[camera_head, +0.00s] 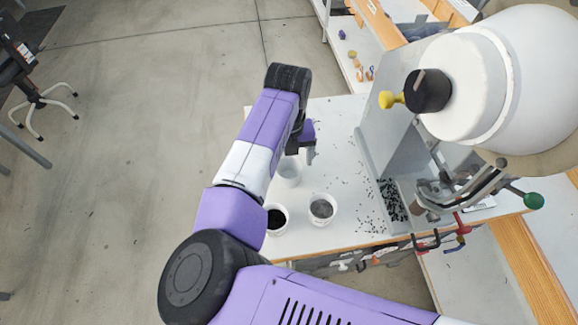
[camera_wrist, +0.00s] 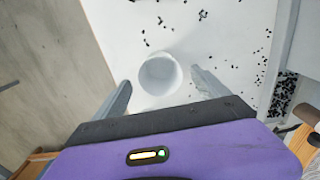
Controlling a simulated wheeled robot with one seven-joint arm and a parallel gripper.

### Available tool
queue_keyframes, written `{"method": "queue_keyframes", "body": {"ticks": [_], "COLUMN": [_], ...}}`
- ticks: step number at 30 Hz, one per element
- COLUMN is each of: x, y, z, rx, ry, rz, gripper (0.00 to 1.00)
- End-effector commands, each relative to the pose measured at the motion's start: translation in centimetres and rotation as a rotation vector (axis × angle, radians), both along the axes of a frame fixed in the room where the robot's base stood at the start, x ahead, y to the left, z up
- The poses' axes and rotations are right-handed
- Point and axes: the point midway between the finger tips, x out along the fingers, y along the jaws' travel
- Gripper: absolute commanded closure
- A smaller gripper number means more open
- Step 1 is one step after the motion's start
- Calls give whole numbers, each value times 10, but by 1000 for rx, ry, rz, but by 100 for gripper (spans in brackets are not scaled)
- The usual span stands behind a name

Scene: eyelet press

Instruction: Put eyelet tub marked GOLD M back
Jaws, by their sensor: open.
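A white, empty-looking tub (camera_head: 289,174) stands on the white table, partly behind my arm in the head view. In the wrist view this tub (camera_wrist: 160,75) appears between my two fingers, with space on both sides. My gripper (camera_head: 304,150) is open and empty, close to this tub. A second white tub (camera_head: 276,229) with dark contents stands nearer, partly hidden by my arm. A third white tub (camera_head: 322,220) with grey contents stands to its right. No GOLD M marking is readable on any tub.
The press (camera_head: 478,85) with its large white housing stands on the right. Small black pieces (camera_head: 392,200) lie in its base, and more are scattered on the table (camera_head: 345,120). Clamps and tools hang along the front edge. Open floor lies left.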

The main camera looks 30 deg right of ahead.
Motion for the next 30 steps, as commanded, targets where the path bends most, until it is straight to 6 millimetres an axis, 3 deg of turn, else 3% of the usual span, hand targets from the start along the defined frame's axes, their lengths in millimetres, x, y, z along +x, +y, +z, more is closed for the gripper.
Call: {"method": "queue_keyframes", "body": {"ticks": [6,12,18,30], "x": [2,1,1,0], "y": [1,1,0,0], "z": [44,74,86,86], "rx": [3,1,1,0], "ry": [-5,-3,0,0], "rz": [-1,0,1,1], "gripper": [16,16,16,16]}}
